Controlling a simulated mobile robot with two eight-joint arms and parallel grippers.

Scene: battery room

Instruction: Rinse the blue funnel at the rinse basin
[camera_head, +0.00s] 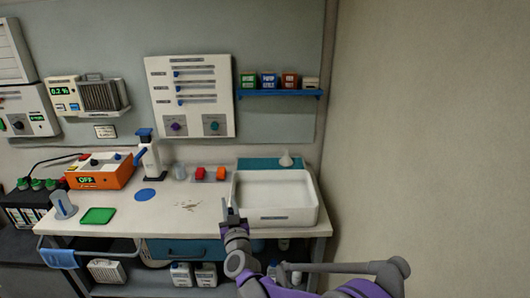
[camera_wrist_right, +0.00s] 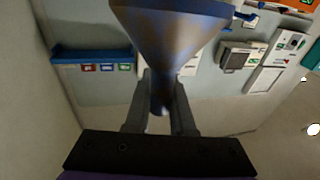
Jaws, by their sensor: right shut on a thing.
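The blue funnel (camera_wrist_right: 172,35) fills the top middle of the right wrist view, wide mouth away from the stem. My right gripper (camera_wrist_right: 160,108) is shut on its narrow stem. In the head view my right gripper (camera_head: 232,212) is over the left front edge of the white rinse basin (camera_head: 300,215). The funnel cannot be made out clearly there. The basin looks empty. A teal ledge (camera_head: 256,163) runs along its back, with a small pale cone-shaped piece (camera_head: 286,160) on it. My left gripper is not in view.
The worktop (camera_head: 185,215) left of the basin is mostly clear. An orange unit (camera_head: 100,172), a white stand (camera_head: 150,160), red and orange blocks (camera_head: 200,174) and a green pad (camera_head: 97,216) are on it. A blue shelf (camera_head: 280,93) with small boxes hangs above. A wall (camera_head: 430,120) bounds the right.

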